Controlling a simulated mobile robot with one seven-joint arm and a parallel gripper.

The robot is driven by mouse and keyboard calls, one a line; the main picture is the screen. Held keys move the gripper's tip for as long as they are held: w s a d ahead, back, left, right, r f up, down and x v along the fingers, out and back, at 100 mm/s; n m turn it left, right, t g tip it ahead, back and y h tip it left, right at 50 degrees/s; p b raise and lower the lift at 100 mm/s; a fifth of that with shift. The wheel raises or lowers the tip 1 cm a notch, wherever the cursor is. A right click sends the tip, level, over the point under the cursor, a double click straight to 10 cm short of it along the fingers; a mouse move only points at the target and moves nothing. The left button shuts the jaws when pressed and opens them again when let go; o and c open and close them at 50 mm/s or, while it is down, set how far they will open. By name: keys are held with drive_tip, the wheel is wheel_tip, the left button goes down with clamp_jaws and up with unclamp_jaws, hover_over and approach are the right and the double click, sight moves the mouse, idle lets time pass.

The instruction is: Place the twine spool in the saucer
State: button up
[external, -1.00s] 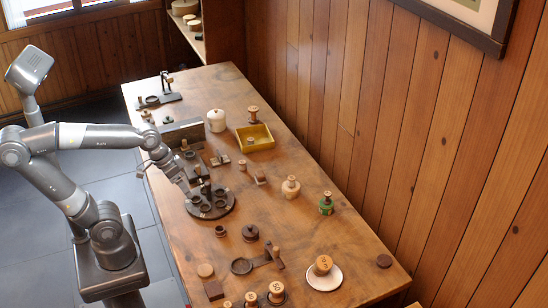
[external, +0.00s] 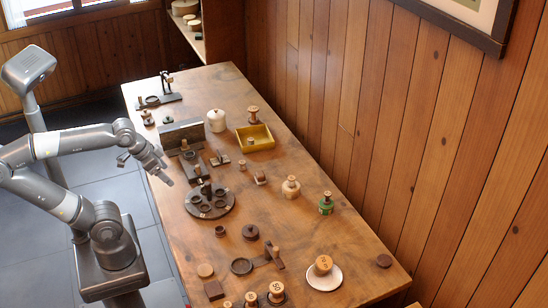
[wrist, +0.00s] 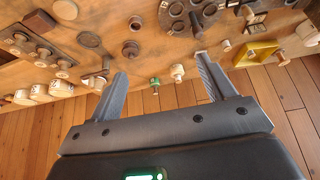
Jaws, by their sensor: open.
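A cream-wound spool (external: 291,188) stands farther back, left of a green-wound spool (external: 326,205). I cannot tell for certain which spool holds twine. The cream spool (wrist: 177,72) and green spool (wrist: 155,86) also show in the wrist view. My gripper (external: 164,174) is open and empty at the bench's left edge, apart from these spools. Its two fingers (wrist: 161,66) stand wide apart in the wrist view.
A dark round tray with cups (external: 211,211) lies near my gripper. A yellow tray (external: 268,142) and white lidded jar (external: 216,120) stand behind. A plank wall (external: 420,160) borders the bench.

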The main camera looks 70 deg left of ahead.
drive_tip(key=w+d+r+n+g+h, duration=0.25)
drive_tip(key=w+d+n+h, duration=0.7)
drive_tip(key=w+d, duration=1.2)
drive_tip(key=w+d+n+t+h, duration=0.1)
drive_tip(key=w+d+n+h, duration=0.35)
drive_tip(key=w, duration=0.25)
drive_tip(key=w+d+n+t+h, duration=0.1)
drive_tip(key=w+d+n+h, duration=0.2)
drive_tip(key=w+n, duration=0.4)
approach(328, 266)
drive_tip(key=shift+s+a+f+m, duration=0.1)
drive_tip(key=shift+a+f+m, duration=0.1)
drive_tip(key=shift+a, duration=0.35)
drive_tip(key=shift+s+a+f+m, duration=0.1)
drive_tip(key=shift+a+m, duration=0.1)
drive_tip(key=shift+a, duration=0.35)
drive_tip(key=shift+w+d+f, duration=0.1)
drive_tip(key=shift+d, duration=0.15)
drive_tip(key=x, duration=0.4)
drive_tip(key=shift+d, duration=0.3)
drive_tip(key=x, duration=0.5)
drive_tip(key=shift+d+r, duration=0.35)
drive_tip(key=shift+d, duration=0.05)
